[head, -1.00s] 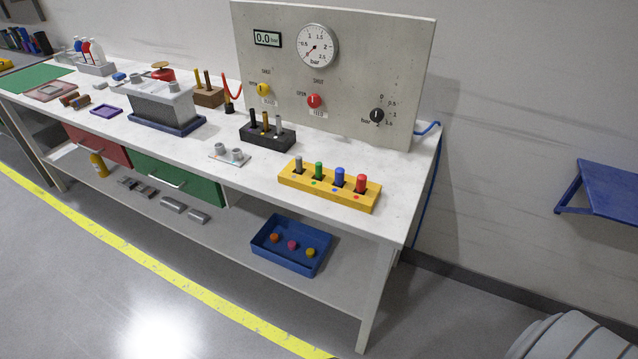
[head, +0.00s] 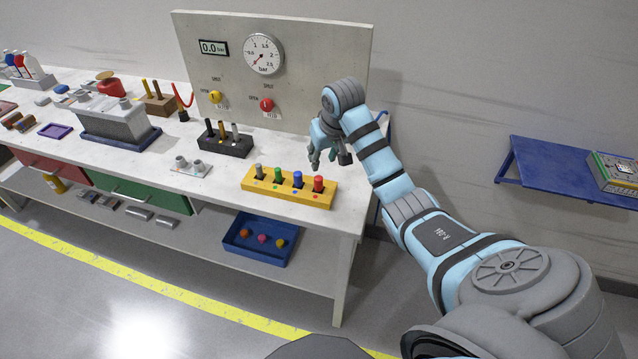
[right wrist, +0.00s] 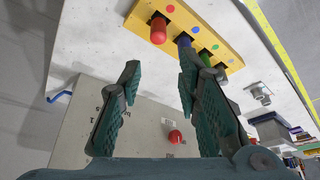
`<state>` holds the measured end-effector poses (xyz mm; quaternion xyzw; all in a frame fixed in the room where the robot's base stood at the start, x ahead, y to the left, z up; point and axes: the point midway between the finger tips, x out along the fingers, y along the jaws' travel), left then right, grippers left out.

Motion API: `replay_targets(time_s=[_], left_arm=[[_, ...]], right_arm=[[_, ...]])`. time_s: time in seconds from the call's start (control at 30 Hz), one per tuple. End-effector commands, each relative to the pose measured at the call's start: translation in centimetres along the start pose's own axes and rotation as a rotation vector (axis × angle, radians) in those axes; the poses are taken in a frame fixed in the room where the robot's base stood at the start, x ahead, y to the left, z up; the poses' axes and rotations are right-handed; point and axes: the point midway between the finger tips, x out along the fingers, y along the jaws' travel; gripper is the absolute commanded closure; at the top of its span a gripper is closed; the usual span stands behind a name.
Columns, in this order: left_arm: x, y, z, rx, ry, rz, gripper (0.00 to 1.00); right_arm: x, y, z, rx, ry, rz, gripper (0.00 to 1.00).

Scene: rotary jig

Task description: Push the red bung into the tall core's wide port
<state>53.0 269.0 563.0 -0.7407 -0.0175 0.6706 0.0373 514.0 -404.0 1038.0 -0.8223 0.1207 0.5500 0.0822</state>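The red bung (head: 318,184) stands upright at the right end of the yellow rack (head: 262,186), beside blue, green and grey bungs. It also shows in the right wrist view (right wrist: 158,30), beyond the fingertips. My right gripper (head: 328,158) is above and behind the rack's right end, apart from the red bung. In the right wrist view its fingers (right wrist: 157,78) are spread with nothing between them. A grey block with ports on top (head: 112,122) stands in a blue tray at the left; I cannot tell whether it is the tall core. My left gripper is not in view.
The gauge panel (head: 300,60) stands upright behind the rack, close to my right gripper. A black holder (head: 225,146) with upright pins and a small plate with two ports (head: 190,166) lie left of the rack. A blue wall shelf (head: 560,172) is at the right.

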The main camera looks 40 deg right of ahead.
Motion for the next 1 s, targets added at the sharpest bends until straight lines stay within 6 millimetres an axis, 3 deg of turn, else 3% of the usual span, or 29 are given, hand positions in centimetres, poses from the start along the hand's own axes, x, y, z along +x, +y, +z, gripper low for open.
replay_targets(time_s=[0.2,0.6,0.87,1.0], left_arm=[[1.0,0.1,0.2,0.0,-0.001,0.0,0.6],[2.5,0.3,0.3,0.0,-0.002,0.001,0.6],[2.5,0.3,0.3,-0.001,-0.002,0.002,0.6],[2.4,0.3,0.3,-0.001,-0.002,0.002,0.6]], right_arm=[[6.1,-0.1,0.3,0.0,-0.005,0.0,0.69],[12.7,0.3,0.8,0.0,-0.002,0.0,0.69],[13.2,0.3,0.7,-0.003,-0.001,0.002,0.7],[13.1,0.3,0.7,-0.002,-0.001,0.002,0.93]])
